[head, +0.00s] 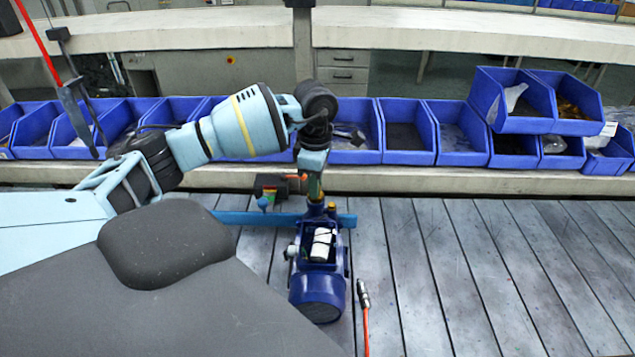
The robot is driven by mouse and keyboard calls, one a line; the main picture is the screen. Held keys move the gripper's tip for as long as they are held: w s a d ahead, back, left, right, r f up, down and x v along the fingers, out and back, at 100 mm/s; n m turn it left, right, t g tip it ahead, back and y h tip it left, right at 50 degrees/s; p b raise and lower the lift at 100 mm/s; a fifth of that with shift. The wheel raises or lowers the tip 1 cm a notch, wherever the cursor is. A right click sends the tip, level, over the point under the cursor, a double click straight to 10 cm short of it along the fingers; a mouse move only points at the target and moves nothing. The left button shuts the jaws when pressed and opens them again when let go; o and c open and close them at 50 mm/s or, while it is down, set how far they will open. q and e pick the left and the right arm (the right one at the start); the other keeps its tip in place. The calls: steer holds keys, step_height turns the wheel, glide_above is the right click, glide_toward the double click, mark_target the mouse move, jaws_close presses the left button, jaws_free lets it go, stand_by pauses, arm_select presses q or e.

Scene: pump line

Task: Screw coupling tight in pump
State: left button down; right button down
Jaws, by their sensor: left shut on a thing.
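The blue pump (319,290) lies on the slatted table in front of me, with a white part showing in its open middle. My left gripper (315,193) points straight down at the pump's far end, close above it. It is shut on the coupling, which is small and mostly hidden by the fingers; a little brass colour shows there. I cannot tell how deep the coupling sits in the pump. My right gripper is not in view.
A blue bar (255,218) lies behind the pump, with a small dark block with coloured parts (270,188) near it. A silver connector on an orange cable (363,296) lies right of the pump. Blue bins (405,140) line the back. The table's right side is clear.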

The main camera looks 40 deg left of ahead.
arm_select(q)
steer(key=shift+m, duration=0.6)
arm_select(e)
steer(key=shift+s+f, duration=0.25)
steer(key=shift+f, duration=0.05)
arm_select(q)
steer(key=shift+f+m+b, duration=0.2)
steer(key=shift+m+b, duration=0.15)
steer(key=shift+m, duration=0.75)
steer(key=shift+r+m, duration=0.15)
steer(key=shift+m, duration=0.55)
steer(key=c, duration=1.3)
jaws_free()
steer(key=shift+c, duration=0.2)
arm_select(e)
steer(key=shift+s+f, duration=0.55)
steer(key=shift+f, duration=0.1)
arm_select(q)
steer(key=shift+r+n, duration=0.2)
steer(key=shift+n, duration=0.8)
steer(key=shift+n+p, duration=0.45)
steer(key=shift+n, duration=0.25)
steer(key=shift+f, duration=0.2)
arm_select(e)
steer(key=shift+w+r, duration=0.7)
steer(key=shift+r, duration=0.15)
